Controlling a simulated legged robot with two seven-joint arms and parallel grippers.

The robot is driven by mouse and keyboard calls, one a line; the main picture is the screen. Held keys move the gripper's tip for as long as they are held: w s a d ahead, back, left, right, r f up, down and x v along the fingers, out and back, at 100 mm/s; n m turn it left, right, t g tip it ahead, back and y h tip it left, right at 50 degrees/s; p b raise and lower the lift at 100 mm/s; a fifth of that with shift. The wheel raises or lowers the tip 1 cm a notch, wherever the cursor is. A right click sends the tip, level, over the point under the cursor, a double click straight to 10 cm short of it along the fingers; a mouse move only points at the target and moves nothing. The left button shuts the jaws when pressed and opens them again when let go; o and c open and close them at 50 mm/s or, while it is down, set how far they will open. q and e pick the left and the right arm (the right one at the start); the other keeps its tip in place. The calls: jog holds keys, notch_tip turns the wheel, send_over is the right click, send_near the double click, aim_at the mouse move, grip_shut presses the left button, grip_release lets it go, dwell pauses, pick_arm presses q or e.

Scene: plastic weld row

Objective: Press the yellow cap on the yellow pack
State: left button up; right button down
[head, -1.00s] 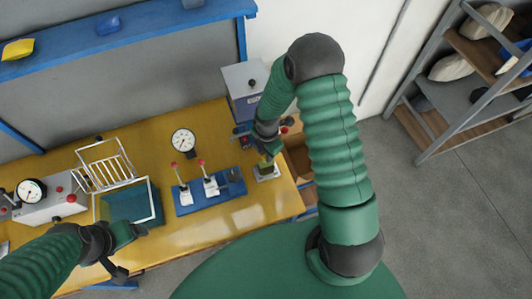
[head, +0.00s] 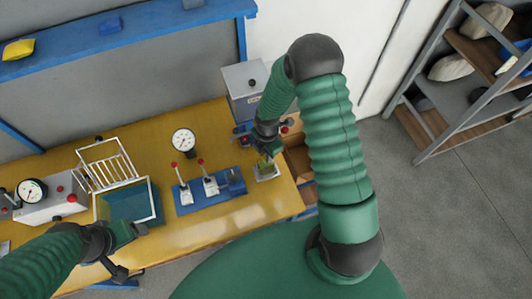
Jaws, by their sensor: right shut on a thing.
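My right gripper (head: 266,156) points down at the right end of the yellow bench. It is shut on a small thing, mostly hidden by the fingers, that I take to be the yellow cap. Right below it a small yellow-green block (head: 265,169), which looks like the yellow pack, sits on a pale square holder (head: 274,176). Cap and pack are too small to tell apart, and I cannot tell whether they touch. My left gripper (head: 130,252) is at the bench's front left, beside a teal bin, with its fingers apart and nothing between them.
A blue fixture (head: 233,185) with red-knobbed levers stands left of the holder. A dial gauge (head: 183,141), a wire rack (head: 105,163) and the teal bin (head: 127,205) are further left. A grey box (head: 243,85) stands behind. The bench front (head: 205,226) is clear.

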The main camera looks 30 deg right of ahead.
jog(key=c, duration=1.2)
grip_release()
jog(key=shift+o, duration=0.4)
jog(key=o, duration=0.4)
notch_tip(320, 180, up, 7)
jog(key=p, duration=0.6)
